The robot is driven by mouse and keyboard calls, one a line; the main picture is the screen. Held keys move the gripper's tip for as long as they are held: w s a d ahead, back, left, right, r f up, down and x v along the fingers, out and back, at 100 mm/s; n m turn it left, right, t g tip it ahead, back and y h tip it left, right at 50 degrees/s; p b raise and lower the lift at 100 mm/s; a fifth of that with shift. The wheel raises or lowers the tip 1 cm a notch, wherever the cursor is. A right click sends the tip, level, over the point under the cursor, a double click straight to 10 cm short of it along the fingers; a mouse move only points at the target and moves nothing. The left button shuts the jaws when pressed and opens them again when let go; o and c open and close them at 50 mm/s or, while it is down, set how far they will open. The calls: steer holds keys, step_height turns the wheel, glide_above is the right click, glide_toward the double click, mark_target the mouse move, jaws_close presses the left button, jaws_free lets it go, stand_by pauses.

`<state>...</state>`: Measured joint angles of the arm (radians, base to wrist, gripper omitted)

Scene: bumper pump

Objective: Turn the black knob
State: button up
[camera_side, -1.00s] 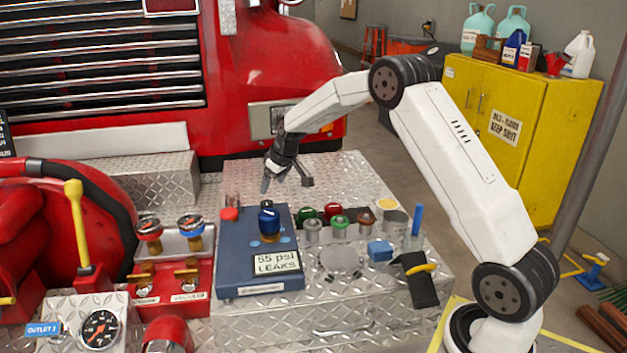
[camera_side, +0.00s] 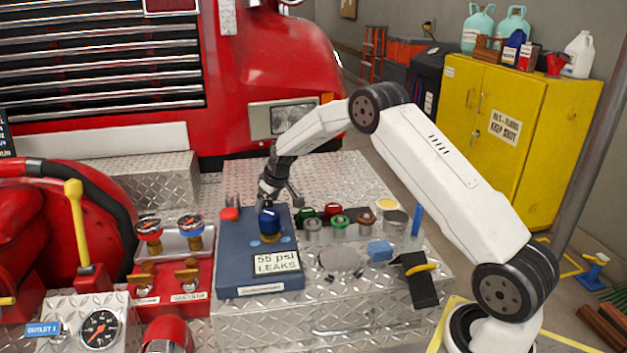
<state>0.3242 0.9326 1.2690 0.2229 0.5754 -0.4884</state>
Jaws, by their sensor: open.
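I see no plainly black knob. A dark blue knob (camera_side: 269,222) with a brass-coloured base stands upright on a blue panel box (camera_side: 232,262), on the diamond-plate deck. My gripper (camera_side: 280,200) is open and empty and points down. Its fingers appear close above and behind the knob's top. I cannot tell whether they touch it. The left finger partly overlaps the view near the knob, and the right finger stands to its right.
A display reading "55 psi LEAKS" (camera_side: 277,262) is on the box front. A red button (camera_side: 230,214) is left of the knob. Several coloured caps (camera_side: 339,222) stand to the right. The deck (camera_side: 345,175) behind is clear.

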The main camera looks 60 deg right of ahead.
steer(key=shift+c, duration=0.3)
jaws_close()
steer(key=shift+n, duration=0.5)
steer(key=shift+n+y, duration=0.7)
steer(key=shift+n, duration=0.7)
steer(key=n+g+y, duration=0.1)
steer(key=n, duration=0.3)
steer(key=shift+d, duration=0.15)
steer(key=n, duration=0.2)
steer(key=n+g+y, duration=0.1)
steer(key=n, duration=0.1)
steer(key=shift+w+n+g, duration=0.1)
steer(key=shift+n+g, duration=0.2)
steer(key=shift+n+g+y, duration=0.5)
steer(key=shift+n, duration=1.1)
